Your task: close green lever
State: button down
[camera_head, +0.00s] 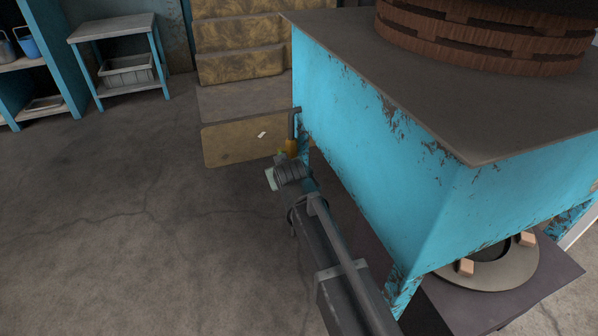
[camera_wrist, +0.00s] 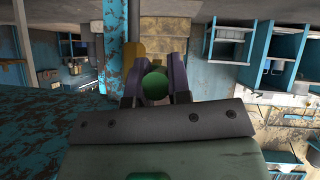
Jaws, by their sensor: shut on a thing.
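The round end of the green lever (camera_wrist: 155,86) shows between the two fingers of my gripper (camera_wrist: 155,80) in the wrist view, and the fingers are shut on it. In the head view my gripper (camera_head: 284,163) is at the end of my grey arm, beside the left side of the blue tank (camera_head: 375,115). A yellow brass valve (camera_head: 291,147) sits just beyond it, at the end of a dark bent pipe (camera_head: 294,120). In the head view I cannot make out the lever, which the gripper largely hides.
Wooden-looking steps (camera_head: 240,65) stand behind the valve. A small blue-legged table (camera_head: 120,30) and a shelf (camera_head: 25,62) are at the far left. A round burner (camera_head: 495,270) sits under the tank at right. The floor (camera_head: 130,220) on the left is clear.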

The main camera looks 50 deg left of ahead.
dwell(0.3)
jog(key=c, duration=1.1)
grip_release()
jog(key=p+v, duration=0.6)
jog(key=v, duration=0.4)
jog(key=shift+s+d+r, duration=0.15)
jog(key=shift+d+r, duration=0.05)
jog(key=shift+d, duration=0.05)
